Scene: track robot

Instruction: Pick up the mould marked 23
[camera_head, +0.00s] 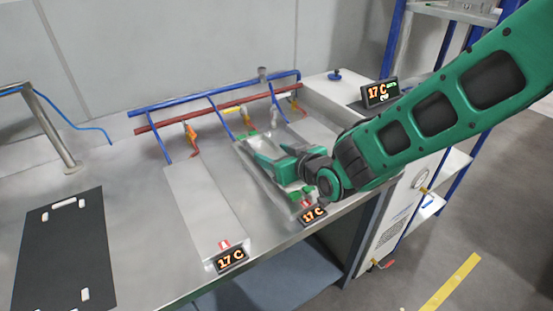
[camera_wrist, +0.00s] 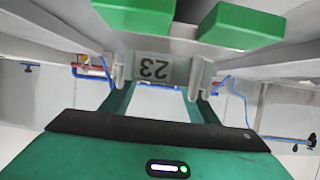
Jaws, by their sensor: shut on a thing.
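The mould marked 23 (camera_wrist: 153,69) shows in the wrist view as a grey end face with the number upside down. My gripper (camera_wrist: 157,78) has a finger at each side of that numbered part and is shut on it. Two green blocks (camera_wrist: 241,27) show at the top of that view, close to the mould. In the head view my gripper (camera_head: 288,163) is over the right-hand plate on the bench, with a pale tray-like shape (camera_head: 262,148) at it. My arm hides part of this area, and I cannot tell whether the mould touches the plate.
A bare metal plate (camera_head: 203,205) with a 17 C display (camera_head: 231,259) lies to the left. Another display (camera_head: 313,216) stands at the bench's front edge. Blue and red pipes (camera_head: 215,104) run along the back. A black board (camera_head: 60,250) lies at the far left.

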